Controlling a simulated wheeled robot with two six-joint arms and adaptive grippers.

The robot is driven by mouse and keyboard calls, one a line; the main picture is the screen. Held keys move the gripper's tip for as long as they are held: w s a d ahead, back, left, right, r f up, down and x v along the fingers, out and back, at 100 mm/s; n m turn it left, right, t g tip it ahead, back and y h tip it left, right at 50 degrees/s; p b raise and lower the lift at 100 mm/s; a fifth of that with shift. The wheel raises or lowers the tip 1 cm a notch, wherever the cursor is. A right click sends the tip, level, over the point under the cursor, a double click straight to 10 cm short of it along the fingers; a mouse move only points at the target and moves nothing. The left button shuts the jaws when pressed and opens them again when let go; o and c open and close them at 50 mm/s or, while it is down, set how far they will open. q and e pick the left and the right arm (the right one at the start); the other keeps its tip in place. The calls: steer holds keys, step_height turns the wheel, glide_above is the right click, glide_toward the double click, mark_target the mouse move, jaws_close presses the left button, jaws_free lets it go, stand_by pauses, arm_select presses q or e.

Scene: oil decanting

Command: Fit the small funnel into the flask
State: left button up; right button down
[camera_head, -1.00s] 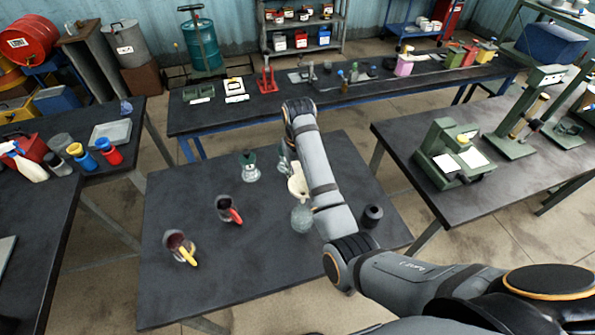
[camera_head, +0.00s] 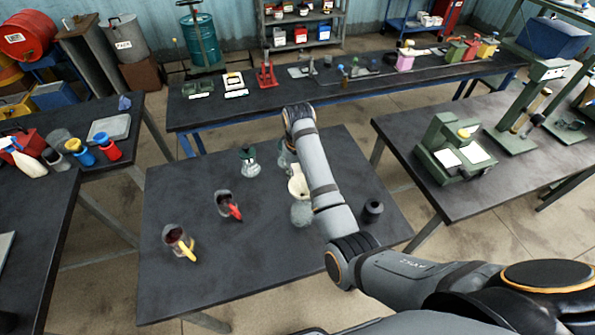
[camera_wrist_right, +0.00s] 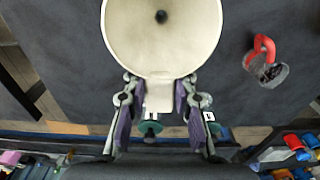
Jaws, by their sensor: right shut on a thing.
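The small cream funnel (camera_head: 298,187) is in the middle of the near table in the head view, partly behind my right arm. Its bowl and dark central hole also show from above in the right wrist view (camera_wrist_right: 161,45). My right gripper (camera_wrist_right: 158,93) is shut on the tab at the funnel's side. In the head view the round clear flask (camera_head: 301,214) stands just below the funnel. I cannot tell whether the spout is inside its neck. The flask is hidden behind the funnel in the wrist view. My left gripper is not in view.
A red-handled jug (camera_head: 227,204) and a yellow-handled jug (camera_head: 179,241) stand at left. A dark cup (camera_head: 372,211) stands right of my arm. The table's front (camera_head: 270,275) is clear.

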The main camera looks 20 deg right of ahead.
steer(key=shift+f, duration=1.05)
steer(key=c, duration=1)
jaws_free()
